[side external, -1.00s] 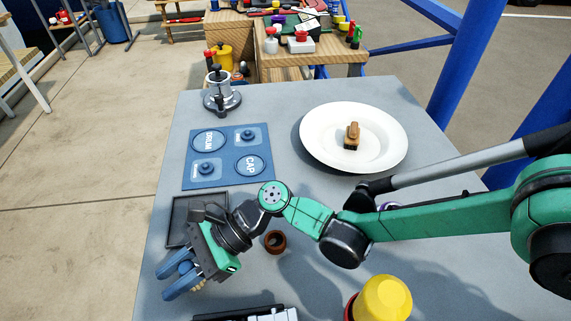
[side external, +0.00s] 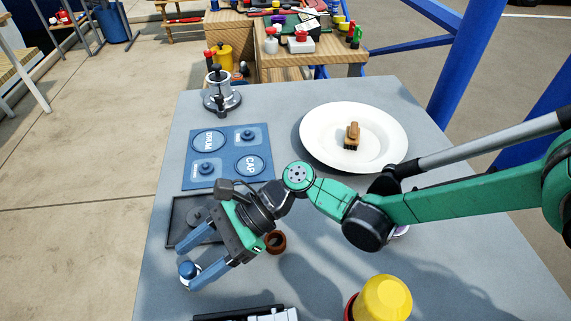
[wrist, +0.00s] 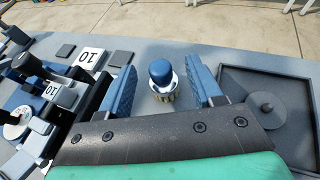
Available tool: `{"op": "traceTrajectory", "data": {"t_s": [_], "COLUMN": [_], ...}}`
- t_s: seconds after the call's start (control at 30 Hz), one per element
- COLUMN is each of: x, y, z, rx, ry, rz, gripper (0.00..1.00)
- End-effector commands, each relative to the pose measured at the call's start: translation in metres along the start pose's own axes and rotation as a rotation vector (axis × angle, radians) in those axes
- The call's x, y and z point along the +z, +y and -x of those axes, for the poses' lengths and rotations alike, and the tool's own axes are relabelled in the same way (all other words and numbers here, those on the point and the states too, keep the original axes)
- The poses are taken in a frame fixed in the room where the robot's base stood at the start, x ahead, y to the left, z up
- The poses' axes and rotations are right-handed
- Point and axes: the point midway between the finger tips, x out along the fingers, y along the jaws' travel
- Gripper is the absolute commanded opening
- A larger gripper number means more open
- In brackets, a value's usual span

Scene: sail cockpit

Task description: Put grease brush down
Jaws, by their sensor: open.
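A small brown wooden brush with dark bristles (side external: 352,136), which looks like the grease brush, rests on the white plate (side external: 312,152) at the back right of the table. My gripper (side external: 188,260) is open at the near left of the table, well away from the brush. In the wrist view, a small blue-topped object with a pale lower part (wrist: 160,72) stands between my open fingers, with gaps at both sides. It also shows at the fingertips in the side view (side external: 188,271). The brush is not in the wrist view.
A dark square tray with a round knobbed piece (wrist: 267,108) lies beside my gripper. A blue panel (side external: 228,182), a metal pot (side external: 221,95), a brown ring (side external: 275,242) and a yellow cup (side external: 383,300) stand around.

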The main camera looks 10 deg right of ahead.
Motion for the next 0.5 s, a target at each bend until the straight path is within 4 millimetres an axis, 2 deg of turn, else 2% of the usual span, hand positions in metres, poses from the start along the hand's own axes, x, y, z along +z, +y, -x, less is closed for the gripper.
{"op": "traceTrajectory", "data": {"t_s": [0.03,0.2,0.5], "x": [0.0,0.0,0.002], "y": [-0.001,-0.001,-0.002], "z": [0.014,0.051,0.088], "rx": [-0.005,-0.004,-0.021], "ry": [0.0,0.0,0.02], "rz": [-0.003,-0.002,0.026], "gripper": [0.59,0.59,0.59]}}
